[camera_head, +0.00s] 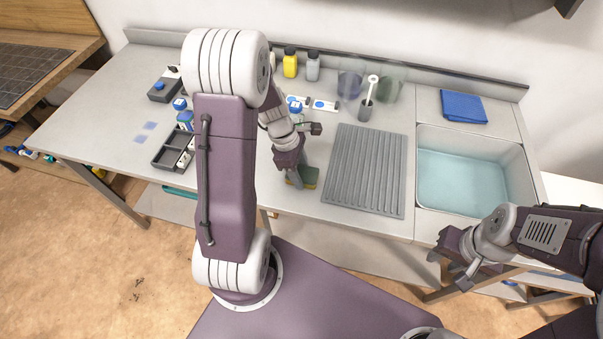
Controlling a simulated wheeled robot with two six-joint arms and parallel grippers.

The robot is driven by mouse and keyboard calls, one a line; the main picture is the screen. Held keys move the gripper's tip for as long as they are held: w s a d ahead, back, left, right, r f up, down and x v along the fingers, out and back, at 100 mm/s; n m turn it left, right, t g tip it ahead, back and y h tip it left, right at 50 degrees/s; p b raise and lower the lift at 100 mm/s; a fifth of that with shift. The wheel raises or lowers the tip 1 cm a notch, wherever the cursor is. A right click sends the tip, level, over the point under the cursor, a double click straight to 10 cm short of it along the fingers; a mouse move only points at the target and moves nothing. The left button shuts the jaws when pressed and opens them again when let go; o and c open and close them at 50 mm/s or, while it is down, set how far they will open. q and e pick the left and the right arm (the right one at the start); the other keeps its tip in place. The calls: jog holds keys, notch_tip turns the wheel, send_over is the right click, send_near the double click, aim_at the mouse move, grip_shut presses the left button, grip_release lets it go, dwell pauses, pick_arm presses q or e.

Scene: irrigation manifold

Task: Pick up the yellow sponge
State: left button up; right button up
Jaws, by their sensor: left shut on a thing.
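The yellow sponge (311,178), with a dark green layer, is at the front edge of the counter, just left of the grey ribbed drain mat. My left gripper (297,177) points down and is shut on it; its fingers hide part of the sponge. I cannot tell whether the sponge touches the counter. My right gripper (446,275) is open and empty, in front of the counter below the sink.
The grey drain mat (366,170) lies right of the sponge. A sink with water (460,185) and a folded blue cloth (463,106) are farther right. A brush in a holder (367,104), clear cups and yellow and grey bottles (290,63) stand behind. My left arm hides part of the counter.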

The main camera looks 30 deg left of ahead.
aim_at(307, 174)
pick_arm(q)
jog(key=r, duration=0.3)
jog(key=r+p, duration=0.1)
jog(key=shift+d+r, duration=0.25)
jog(key=shift+r, duration=0.1)
jog(key=s+d+r+p, duration=0.1)
jog(key=s+d+r, duration=0.2)
jog(key=d+r, duration=0.3)
jog(key=d, duration=0.4)
jog(key=shift+s+d+r+p, duration=0.15)
jog(key=shift+s+d+p, duration=0.05)
jog(key=shift+d+p, duration=0.15)
